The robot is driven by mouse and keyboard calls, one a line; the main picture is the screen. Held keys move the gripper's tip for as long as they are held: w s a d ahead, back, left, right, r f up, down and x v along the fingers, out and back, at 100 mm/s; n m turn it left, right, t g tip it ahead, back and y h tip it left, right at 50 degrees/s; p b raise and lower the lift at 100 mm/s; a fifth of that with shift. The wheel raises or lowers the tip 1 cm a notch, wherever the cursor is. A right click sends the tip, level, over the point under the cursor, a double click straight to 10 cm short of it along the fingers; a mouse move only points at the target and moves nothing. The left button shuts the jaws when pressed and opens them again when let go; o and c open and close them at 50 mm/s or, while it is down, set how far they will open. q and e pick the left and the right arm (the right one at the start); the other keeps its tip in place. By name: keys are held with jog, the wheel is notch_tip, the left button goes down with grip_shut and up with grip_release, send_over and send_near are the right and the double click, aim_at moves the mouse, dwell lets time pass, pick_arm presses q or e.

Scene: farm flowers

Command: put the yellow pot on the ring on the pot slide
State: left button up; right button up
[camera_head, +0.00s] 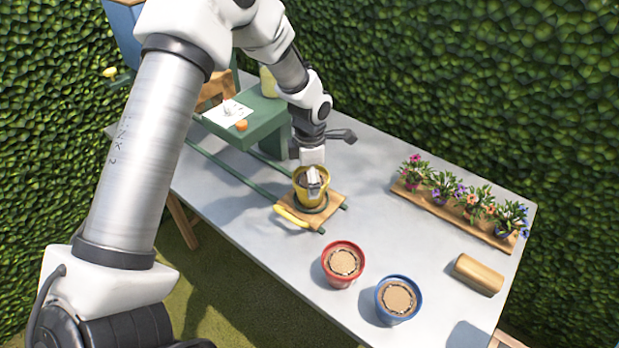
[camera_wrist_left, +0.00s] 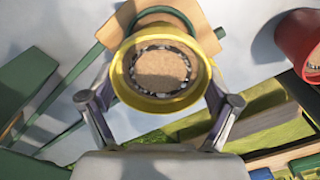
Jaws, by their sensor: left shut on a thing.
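The yellow pot (camera_head: 298,187), filled with brown soil, is upright at the near end of the pot slide. My left gripper (camera_head: 312,180) comes from above and is shut on it. In the left wrist view the yellow pot (camera_wrist_left: 128,88) lies between the two fingers. The green ring (camera_wrist_left: 180,16) shows behind the pot there, on the slide's wooden board (camera_head: 336,203). The pot is over the ring, partly covering it; I cannot tell whether it rests fully on it. My right gripper is in neither view.
A red pot (camera_head: 329,262) and a blue pot (camera_head: 384,313) stand near the front edge of the grey table (camera_head: 215,190). Several flowers stand on a wooden tray (camera_head: 450,217) at right, near a wooden block (camera_head: 478,275). Green slide rails (camera_head: 222,165) lead back beside a green stand (camera_head: 265,115).

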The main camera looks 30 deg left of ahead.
pick_arm(q)
jog(key=shift+d+f, duration=0.1)
jog(key=shift+f, duration=0.25)
jog(key=o, duration=1.2)
jog(key=shift+o, duration=0.2)
notch_tip(320, 180, up, 12)
jog(key=b, duration=0.1)
jog(key=shift+r+b, duration=0.2)
jog(key=shift+b, duration=0.1)
